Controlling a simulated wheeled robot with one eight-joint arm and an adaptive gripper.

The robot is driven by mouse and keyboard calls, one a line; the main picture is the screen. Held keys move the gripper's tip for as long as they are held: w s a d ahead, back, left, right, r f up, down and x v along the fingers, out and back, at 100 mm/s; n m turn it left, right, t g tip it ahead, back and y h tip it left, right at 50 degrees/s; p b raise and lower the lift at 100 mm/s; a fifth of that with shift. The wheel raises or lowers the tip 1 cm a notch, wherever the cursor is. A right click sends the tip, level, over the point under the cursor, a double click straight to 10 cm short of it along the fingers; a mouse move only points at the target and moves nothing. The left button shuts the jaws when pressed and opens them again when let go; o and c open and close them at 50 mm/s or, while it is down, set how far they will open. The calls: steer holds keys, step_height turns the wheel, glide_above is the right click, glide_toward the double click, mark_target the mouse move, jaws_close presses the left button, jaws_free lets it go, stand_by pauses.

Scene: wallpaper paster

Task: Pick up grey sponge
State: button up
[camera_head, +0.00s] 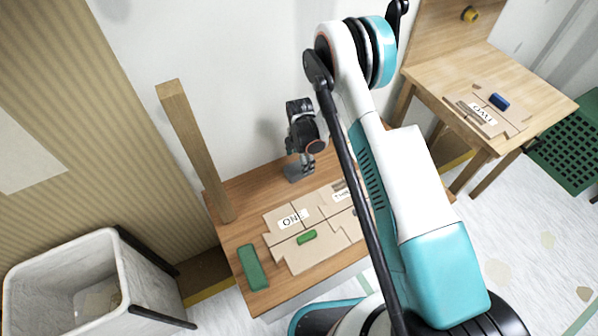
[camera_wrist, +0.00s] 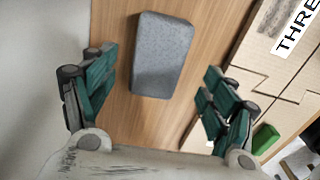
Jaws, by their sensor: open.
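The grey sponge (camera_wrist: 163,55) is a speckled rounded block lying flat on the wooden table top (camera_wrist: 212,25) in the wrist view. My gripper (camera_wrist: 158,82) is open and empty, its green-padded fingers spread to the left and right of the sponge's line. The sponge lies mostly ahead of the fingertips, and no finger touches it. In the head view my gripper (camera_head: 297,172) points down over the back of the table. I cannot make out the sponge there.
Cardboard pieces (camera_head: 318,262) marked ONE and THREE cover the table's middle, with a small green block (camera_head: 306,237) on them. A green sponge (camera_head: 252,267) lies at the front left. A wooden post (camera_head: 195,150) stands at the left; a white wall is behind.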

mark_target(299, 167)
steer(key=shift+w+a+f+b, duration=0.1)
steer(key=shift+f+b, duration=1.35)
steer(key=shift+f, duration=1.2)
steer(key=shift+c, duration=0.5)
steer(key=c, duration=1)
